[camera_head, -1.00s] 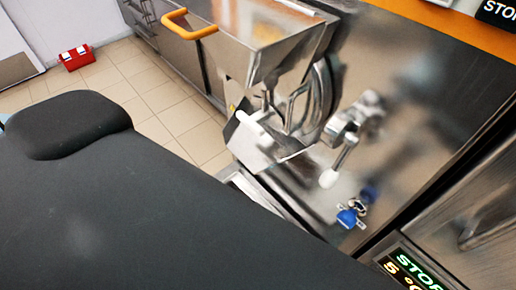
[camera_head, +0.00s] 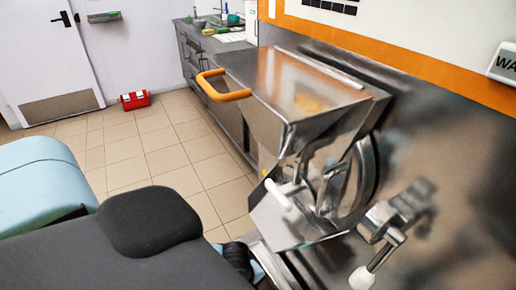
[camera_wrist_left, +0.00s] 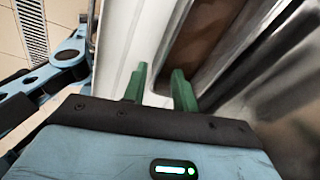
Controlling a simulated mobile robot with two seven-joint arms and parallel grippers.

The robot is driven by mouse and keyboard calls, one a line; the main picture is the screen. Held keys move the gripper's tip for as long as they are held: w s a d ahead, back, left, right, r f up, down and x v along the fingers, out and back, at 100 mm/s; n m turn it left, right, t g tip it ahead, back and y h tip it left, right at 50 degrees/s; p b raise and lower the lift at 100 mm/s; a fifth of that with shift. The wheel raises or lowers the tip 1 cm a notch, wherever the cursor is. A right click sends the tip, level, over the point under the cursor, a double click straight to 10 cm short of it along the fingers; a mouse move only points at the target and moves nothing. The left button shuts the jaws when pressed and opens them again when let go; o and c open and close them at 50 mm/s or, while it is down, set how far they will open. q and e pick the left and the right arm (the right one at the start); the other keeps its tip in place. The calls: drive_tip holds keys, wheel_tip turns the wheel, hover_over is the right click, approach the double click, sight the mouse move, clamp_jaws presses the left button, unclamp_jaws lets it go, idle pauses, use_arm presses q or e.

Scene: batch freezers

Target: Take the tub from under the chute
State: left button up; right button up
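The batch freezer's chute (camera_head: 285,222) is a steel spout with a white handle, under the steel hopper (camera_head: 290,95) in the head view. No tub can be made out below it there; my own body hides the lower area. In the left wrist view my left gripper (camera_wrist_left: 160,88) has two green fingers standing apart, with a pale surface (camera_wrist_left: 150,45) showing between them. Just right of it is a brown area (camera_wrist_left: 205,42) bounded by metal edges; I cannot tell whether this is the tub. Nothing is clearly held. My right gripper is in neither current view.
The steel machine front and a white-knobbed lever (camera_head: 372,265) stand to the right of the chute. An orange handle (camera_head: 222,88) juts from the hopper. A red box (camera_head: 134,100) lies on the open tiled floor. A counter (camera_head: 215,50) stands behind.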

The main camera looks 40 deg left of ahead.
use_arm(q)
drive_tip(key=shift+m+g+y, duration=0.4)
drive_tip(key=shift+m+y, duration=0.2)
drive_tip(key=shift+m, duration=0.2)
drive_tip(key=shift+w+a+f+b, duration=0.15)
drive_tip(key=shift+a+f, duration=0.15)
drive_tip(key=shift+a, duration=0.3)
drive_tip(key=shift+w+a+f+b, duration=0.1)
drive_tip(key=shift+a+f, duration=0.2)
drive_tip(key=shift+a, duration=0.25)
drive_tip(key=shift+w+a+f+b, duration=0.15)
drive_tip(key=shift+a+f, duration=0.15)
drive_tip(key=shift+a, duration=0.3)
drive_tip(key=shift+w+a+f+b, duration=0.1)
drive_tip(key=shift+w+f+b, duration=0.1)
drive_tip(key=shift+f, duration=1.05)
drive_tip(key=shift+w+f+b, duration=0.1)
drive_tip(key=shift+w+f, duration=0.1)
drive_tip(key=shift+f, duration=1.05)
use_arm(e)
drive_tip(key=shift+s+f, duration=0.6)
drive_tip(key=shift+f, duration=0.3)
use_arm(q)
clamp_jaws()
use_arm(e)
drive_tip(key=shift+w, duration=0.2)
drive_tip(key=shift+w, duration=0.15)
